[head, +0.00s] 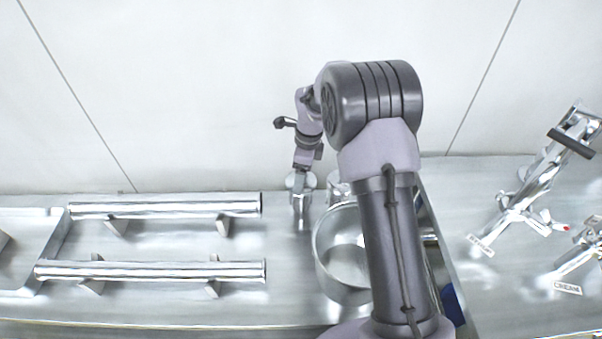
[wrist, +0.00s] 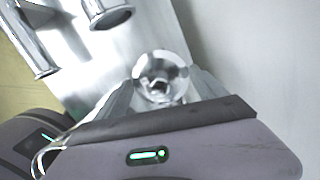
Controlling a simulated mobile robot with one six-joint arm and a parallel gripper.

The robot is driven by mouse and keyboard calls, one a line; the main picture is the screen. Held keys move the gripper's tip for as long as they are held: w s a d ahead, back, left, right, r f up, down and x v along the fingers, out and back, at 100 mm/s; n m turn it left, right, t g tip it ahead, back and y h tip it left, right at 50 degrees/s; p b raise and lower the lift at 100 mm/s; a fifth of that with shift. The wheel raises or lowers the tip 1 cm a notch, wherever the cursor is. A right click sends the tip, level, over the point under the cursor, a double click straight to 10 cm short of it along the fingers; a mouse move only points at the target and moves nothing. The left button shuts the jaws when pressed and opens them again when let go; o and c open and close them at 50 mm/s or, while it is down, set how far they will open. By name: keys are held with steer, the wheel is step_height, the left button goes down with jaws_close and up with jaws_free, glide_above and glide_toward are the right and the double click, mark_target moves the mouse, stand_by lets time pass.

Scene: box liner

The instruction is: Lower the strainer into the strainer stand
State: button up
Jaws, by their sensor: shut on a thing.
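My gripper (head: 301,176) points down over the bench, left of my big arm link. It is shut on a shiny round metal piece, which I take to be the strainer (wrist: 150,68); in the wrist view its round end, with a dark centre, sits between the two fingers. In the head view the strainer (head: 301,213) hangs below the fingers as a narrow bright shape. I cannot tell whether its lower end touches anything. A small metal cup-like piece (head: 338,190) stands just to its right, partly behind my arm. I cannot tell whether this is the strainer stand.
A large round metal vessel (head: 322,258) stands in front and right, partly behind my arm. Two long metal tubes (head: 165,208) (head: 150,271) lie on brackets at the left. Metal fittings with labels (head: 525,205) are on the right. A white wall (head: 180,90) rises behind the bench.

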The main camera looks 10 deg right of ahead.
steer(key=shift+f, duration=0.25)
steer(key=o, duration=2)
